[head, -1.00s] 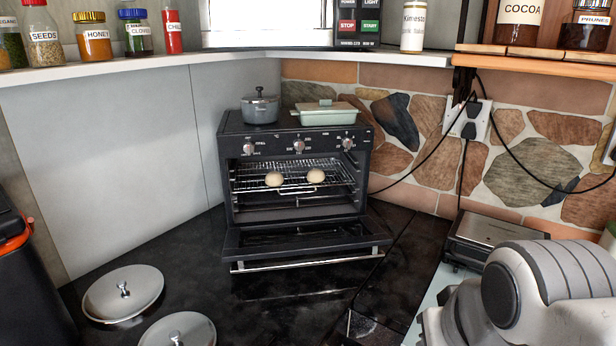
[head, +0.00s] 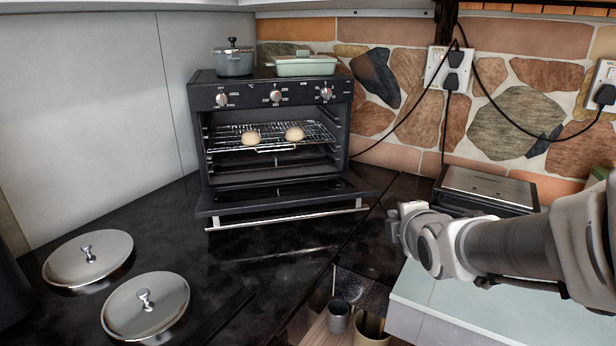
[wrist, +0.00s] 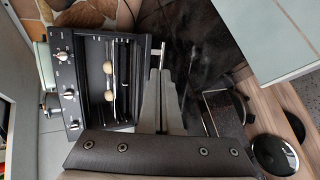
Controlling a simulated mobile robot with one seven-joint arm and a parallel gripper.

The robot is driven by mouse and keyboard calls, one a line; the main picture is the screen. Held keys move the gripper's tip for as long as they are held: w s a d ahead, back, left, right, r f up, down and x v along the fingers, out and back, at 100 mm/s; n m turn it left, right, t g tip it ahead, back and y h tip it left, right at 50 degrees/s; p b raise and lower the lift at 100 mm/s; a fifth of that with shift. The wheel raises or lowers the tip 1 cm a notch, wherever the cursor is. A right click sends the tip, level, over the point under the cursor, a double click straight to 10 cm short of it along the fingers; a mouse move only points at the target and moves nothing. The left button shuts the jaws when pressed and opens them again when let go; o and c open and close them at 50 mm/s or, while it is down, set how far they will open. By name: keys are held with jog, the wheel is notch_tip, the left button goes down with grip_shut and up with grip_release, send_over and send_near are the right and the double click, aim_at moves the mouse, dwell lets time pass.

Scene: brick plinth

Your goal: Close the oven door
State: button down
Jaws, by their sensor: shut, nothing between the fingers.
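The black oven (head: 270,98) stands on the dark counter in the corner. Its oven door (head: 285,207) is folded down, open, with a silver handle along its front edge. Two round buns (head: 294,133) sit on the wire rack inside. My gripper (head: 398,216) is right of the door, apart from it in the head view. In the wrist view the oven (wrist: 82,80) appears turned sideways on the left, and the door handle (wrist: 163,56) is just beyond the fingertips. My gripper (wrist: 160,74) is shut and empty there. Its fingers hide part of the door.
A pot (head: 234,62) and a green dish (head: 303,65) sit on the oven. A silver-topped appliance (head: 488,188) is behind my arm. An open drawer holding cups (head: 369,328) is at the front.

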jog(key=w+f+n+t+y+b, duration=0.1)
jog(key=w+f+n+b, duration=0.1)
jog(key=n, duration=0.3)
jog(key=w+a+f+n+t+y+b, duration=0.1)
jog(key=w+f+n+t+b, duration=0.1)
jog(key=n, duration=0.3)
jog(key=w+a+f+n+t+b, duration=0.1)
jog(key=w+f+n+b, duration=0.1)
jog(key=w+f+n, duration=0.1)
jog(key=shift+f+n+y+b, duration=0.4)
jog(key=shift+f+n, duration=0.45)
jog(key=shift+n, duration=0.25)
jog(key=n, duration=0.2)
jog(key=a+f+n+t+y+b, duration=0.1)
jog(key=shift+w+a+n, duration=0.1)
jog(key=shift+w+n, duration=0.05)
jog(key=shift+n, duration=0.25)
jog(key=shift+w+a, duration=0.1)
jog(key=shift+w, duration=0.35)
jog(key=w, duration=0.3)
jog(key=w+a, duration=0.1)
jog(key=w, duration=0.4)
jog(key=shift+w+a+r+b, duration=0.2)
jog(key=shift+w+a+b, duration=0.15)
jog(key=shift+w+a, duration=0.05)
jog(key=shift+r, duration=0.15)
jog(key=shift+r+p, duration=0.55)
jog(key=shift+p, duration=0.25)
jog(key=shift+g, duration=0.4)
